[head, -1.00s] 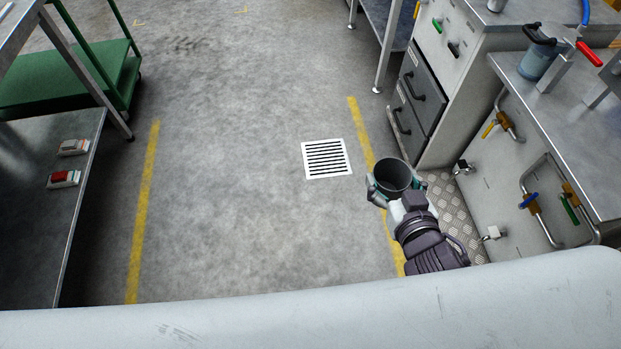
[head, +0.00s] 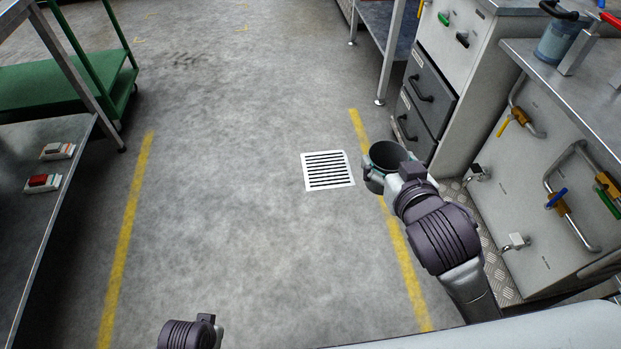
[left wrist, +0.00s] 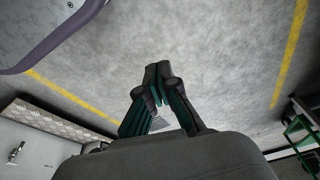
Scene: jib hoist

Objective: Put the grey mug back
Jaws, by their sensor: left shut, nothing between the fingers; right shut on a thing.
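The grey mug (head: 388,158) is in the head view, right of the middle, held in the air above the floor with its dark open top showing. My right gripper (head: 381,172) is shut on it, and my own wrist partly hides the mug's near side. My left gripper (left wrist: 160,88) shows in the left wrist view, with its fingers together and empty over bare floor. In the head view only part of my left arm shows at the bottom edge, and its fingers are not visible there.
A metal bench with valves and pipes (head: 545,150) and a drawer cabinet (head: 428,95) stand on the right. A metal table (head: 75,215) and a green cart (head: 70,85) are on the left. The floor between the yellow lines, around a drain grate (head: 328,170), is clear.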

